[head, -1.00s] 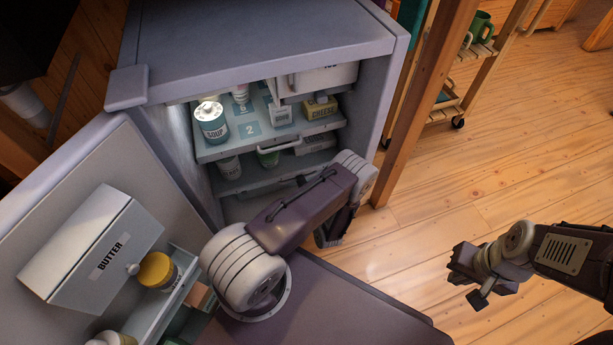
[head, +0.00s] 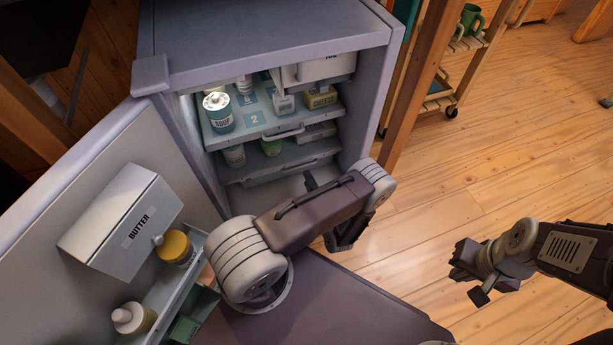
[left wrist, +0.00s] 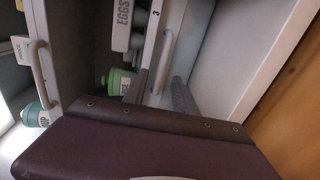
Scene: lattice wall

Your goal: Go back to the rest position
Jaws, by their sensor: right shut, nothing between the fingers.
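My left arm reaches forward in the middle of the head view. Its gripper (head: 312,182) is mostly hidden behind the arm, in front of the open fridge's lower part. In the left wrist view its two grey fingers (left wrist: 160,92) are apart, with nothing seen held between them. My right gripper (head: 468,272) is shut and empty, above the wooden floor at the right.
The fridge (head: 270,40) stands open, with a soup can (head: 218,112) on a pulled-out shelf (head: 255,137). Its door (head: 60,190) at the left carries a butter box (head: 125,225). A wooden post (head: 418,80) stands right of the fridge.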

